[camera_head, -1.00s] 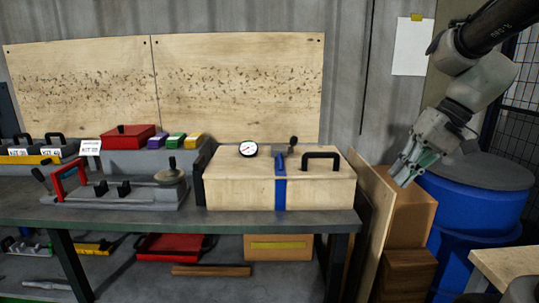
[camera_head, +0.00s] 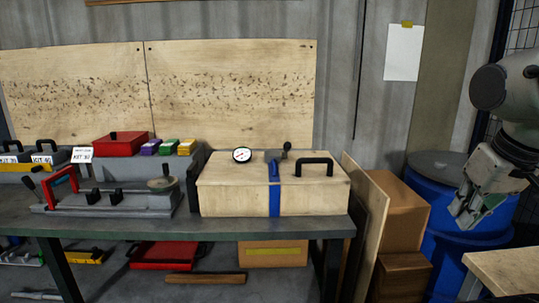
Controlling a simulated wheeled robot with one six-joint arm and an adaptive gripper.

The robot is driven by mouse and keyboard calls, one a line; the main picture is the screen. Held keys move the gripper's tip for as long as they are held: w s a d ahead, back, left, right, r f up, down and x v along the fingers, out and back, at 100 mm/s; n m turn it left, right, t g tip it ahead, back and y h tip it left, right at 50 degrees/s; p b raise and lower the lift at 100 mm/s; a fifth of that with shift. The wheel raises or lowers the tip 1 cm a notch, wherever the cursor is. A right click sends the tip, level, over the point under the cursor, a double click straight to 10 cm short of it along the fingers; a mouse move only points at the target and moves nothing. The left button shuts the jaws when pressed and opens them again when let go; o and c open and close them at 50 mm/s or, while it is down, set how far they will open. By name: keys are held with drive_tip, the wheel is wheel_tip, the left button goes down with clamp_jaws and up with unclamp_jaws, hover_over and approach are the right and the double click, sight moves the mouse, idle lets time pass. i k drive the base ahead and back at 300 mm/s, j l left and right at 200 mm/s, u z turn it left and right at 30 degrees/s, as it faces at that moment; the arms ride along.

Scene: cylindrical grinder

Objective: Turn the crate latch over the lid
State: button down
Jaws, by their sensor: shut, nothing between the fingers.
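The wooden crate (camera_head: 235,201) sits on the workbench, right of centre. Its pale lid (camera_head: 225,175) is down and carries a round dial gauge (camera_head: 242,155) and a black handle (camera_head: 314,163). A blue strap (camera_head: 274,190) runs down the front and over the front edge of the lid. Behind it on the lid is a grey block with a dark knobbed lever (camera_head: 285,150), which looks like the latch; its exact turn is too small to tell. My gripper (camera_head: 466,216) is at the far right, shut and empty, well apart from the crate.
The workbench (camera_head: 130,227) also holds a grey fixture with a red handle (camera_head: 62,188), a red box (camera_head: 120,144) and small coloured boxes at left. Cardboard boxes (camera_head: 402,215), a leaning board and blue drums (camera_head: 440,215) stand between the bench and my gripper.

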sight(194, 167)
drive_tip(key=i+j+u, duration=0.6)
drive_tip(key=i+j, duration=0.3)
